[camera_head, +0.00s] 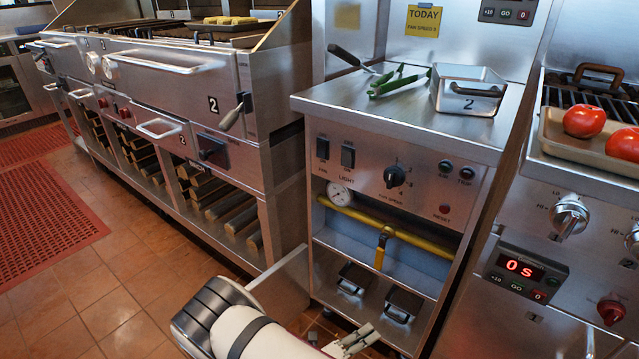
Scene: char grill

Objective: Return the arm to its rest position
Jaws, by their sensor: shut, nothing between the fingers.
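My arm (240,328) shows at the bottom centre as a white link with dark bands, low in front of the middle cabinet. My gripper (362,337) is at its right end, close to the bottom edge of the picture. The fingers look closed and hold nothing. They are below and in front of the cabinet's open lower bay, apart from the pedals there as far as I can tell. Part of the arm is cut off by the bottom edge.
Tomatoes lie on a tray (560,140) at right. The tiled floor (130,290) at left is free.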

